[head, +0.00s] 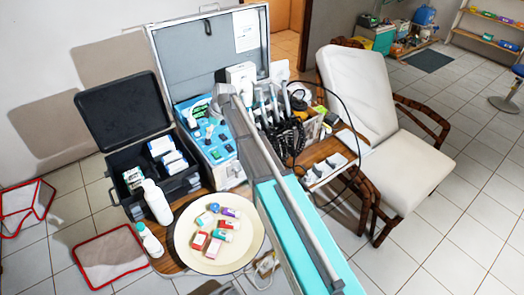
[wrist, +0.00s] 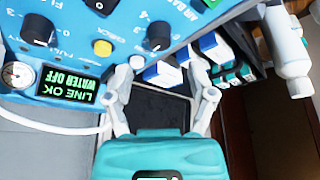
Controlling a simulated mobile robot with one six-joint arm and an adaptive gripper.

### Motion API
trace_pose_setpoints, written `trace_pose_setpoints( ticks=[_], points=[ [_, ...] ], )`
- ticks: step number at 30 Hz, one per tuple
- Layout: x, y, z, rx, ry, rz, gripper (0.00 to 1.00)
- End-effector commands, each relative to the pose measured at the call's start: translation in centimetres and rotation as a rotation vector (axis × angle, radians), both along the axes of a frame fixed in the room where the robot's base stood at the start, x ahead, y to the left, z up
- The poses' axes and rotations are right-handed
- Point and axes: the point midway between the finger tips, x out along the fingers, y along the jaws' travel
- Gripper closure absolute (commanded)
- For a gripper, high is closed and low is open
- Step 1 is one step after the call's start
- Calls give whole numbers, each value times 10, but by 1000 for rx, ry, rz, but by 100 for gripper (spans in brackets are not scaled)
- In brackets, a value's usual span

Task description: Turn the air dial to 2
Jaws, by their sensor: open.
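The blue control panel (wrist: 125,20) fills the top of the wrist view, its lettering upside down. A black dial (wrist: 158,37) with scale numbers including 3 and 4 sits near lettering that starts "AIR BA"; the number it points to cannot be made out. In the head view the panel (head: 212,150) is partly hidden behind my arm.
A white bottle (head: 156,201) and open black case (head: 125,115) stand left of the unit. A round tray (head: 185,250) with small boxes is in front.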

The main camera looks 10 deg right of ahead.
Motion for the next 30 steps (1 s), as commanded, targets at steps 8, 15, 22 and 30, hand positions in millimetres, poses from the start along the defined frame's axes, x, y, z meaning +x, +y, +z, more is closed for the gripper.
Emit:
trace_pose_setpoints(
  ticks=[8, 15, 22, 30],
  points=[
    [-4, -10, 28, 0, 1, -2, 29],
    [-7, -17, 48, 0, 1, -2, 29],
    [-10, -24, 67, 0, 0, -1, 29],
    [-22, -35, 80, -5, 11, -23, 29]
  ],
)
